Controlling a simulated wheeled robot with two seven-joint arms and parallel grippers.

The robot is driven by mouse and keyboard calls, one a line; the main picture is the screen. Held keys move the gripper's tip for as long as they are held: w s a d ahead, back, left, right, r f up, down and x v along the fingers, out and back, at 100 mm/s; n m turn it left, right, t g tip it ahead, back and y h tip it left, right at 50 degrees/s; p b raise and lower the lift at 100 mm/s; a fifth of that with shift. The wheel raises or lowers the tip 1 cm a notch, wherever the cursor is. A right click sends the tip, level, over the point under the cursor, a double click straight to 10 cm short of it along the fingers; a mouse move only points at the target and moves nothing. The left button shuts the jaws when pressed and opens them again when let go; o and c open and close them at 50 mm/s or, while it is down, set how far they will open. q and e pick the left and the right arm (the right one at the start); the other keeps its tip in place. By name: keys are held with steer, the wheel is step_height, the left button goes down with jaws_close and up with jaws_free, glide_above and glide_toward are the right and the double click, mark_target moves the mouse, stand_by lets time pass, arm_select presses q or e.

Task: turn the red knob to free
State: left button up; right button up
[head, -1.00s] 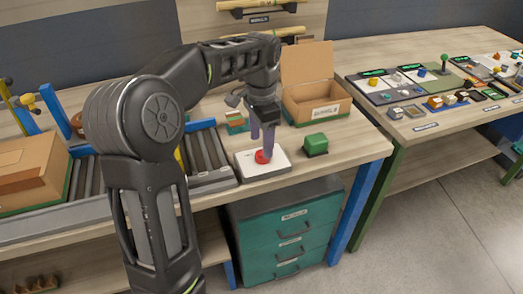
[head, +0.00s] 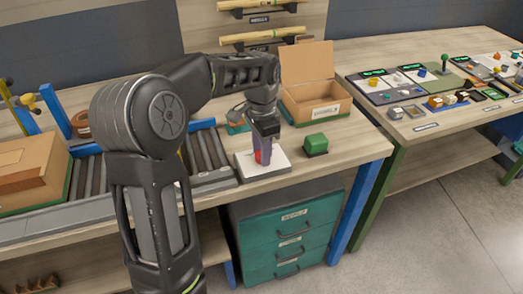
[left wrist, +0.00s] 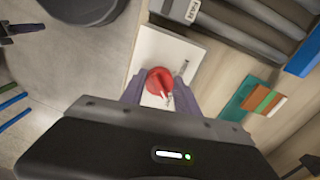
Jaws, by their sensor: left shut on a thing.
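The red knob (head: 258,156) sits on a white plate (head: 245,171) near the front edge of the bench. In the head view my left gripper (head: 264,158) comes down over it and hides most of it. In the left wrist view the red knob (left wrist: 159,82) lies between the two purple fingers of my left gripper (left wrist: 160,96), which is shut on it. A pale mark on the knob points toward the lower right there. Small print on the plate is unreadable.
A green block (head: 315,145) stands just right of the plate, with an open cardboard box (head: 318,103) behind it. A roller conveyor (head: 205,150) lies to the left. Teal drawers (head: 290,235) stand below the bench.

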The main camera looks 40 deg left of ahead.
arm_select(q)
jaws_close()
steer(key=shift+n, duration=0.4)
steer(key=n, duration=0.2)
steer(key=shift+n, duration=0.3)
steer(key=n+p, duration=0.1)
steer(key=n, duration=0.2)
steer(key=shift+d+n, duration=0.15)
steer(key=shift+n, duration=0.15)
steer(key=n, duration=0.5)
steer(key=shift+p, duration=0.35)
steer(key=n, duration=0.5)
steer(key=shift+w+d+n+p, duration=0.1)
steer(key=shift+n+p, duration=0.3)
